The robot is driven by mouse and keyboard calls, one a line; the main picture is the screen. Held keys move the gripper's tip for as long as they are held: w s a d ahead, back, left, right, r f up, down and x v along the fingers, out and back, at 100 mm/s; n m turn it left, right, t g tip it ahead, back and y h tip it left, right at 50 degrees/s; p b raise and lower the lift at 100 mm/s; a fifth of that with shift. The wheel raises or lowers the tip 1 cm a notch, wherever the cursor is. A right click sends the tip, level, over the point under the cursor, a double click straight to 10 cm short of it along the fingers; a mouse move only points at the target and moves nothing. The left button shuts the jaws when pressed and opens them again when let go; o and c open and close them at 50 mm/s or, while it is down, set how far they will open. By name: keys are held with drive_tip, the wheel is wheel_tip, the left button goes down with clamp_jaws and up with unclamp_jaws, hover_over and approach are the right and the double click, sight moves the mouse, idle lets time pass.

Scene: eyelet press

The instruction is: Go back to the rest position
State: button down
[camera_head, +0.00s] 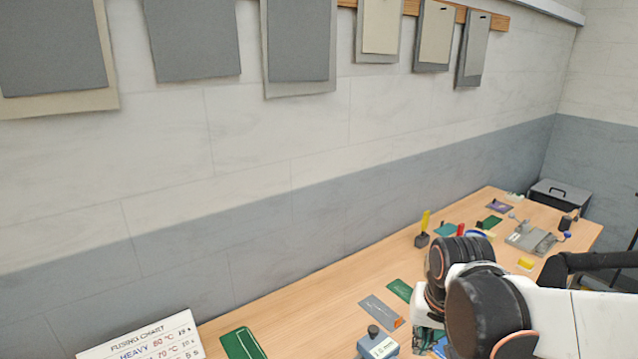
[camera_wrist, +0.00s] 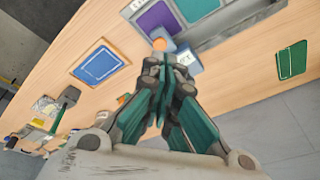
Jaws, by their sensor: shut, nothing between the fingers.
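My gripper (camera_wrist: 172,72) shows in the wrist view with its fingers together and nothing between them. Its tips are over or close to a small block with an orange round top (camera_wrist: 162,42); I cannot tell whether they touch. In the head view my white and black arm fills the lower right and hides the gripper and part of the table.
The wooden table (camera_head: 300,318) runs along the wall. A fusing chart (camera_head: 150,341) stands at its near left end. A green card (camera_head: 242,344) and a grey-blue block (camera_head: 378,344) are nearby. A metal press plate (camera_head: 530,238) and a dark box (camera_head: 560,195) are farther back.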

drive_tip(key=s+n+t+b, duration=0.2)
drive_tip(key=s+t+b, duration=0.2)
drive_tip(key=s+b, duration=0.3)
drive_tip(key=s, duration=0.3)
drive_tip(key=shift+f+n, duration=0.25)
drive_tip(key=shift+n, duration=0.15)
drive_tip(key=shift+s, duration=0.1)
idle(0.9)
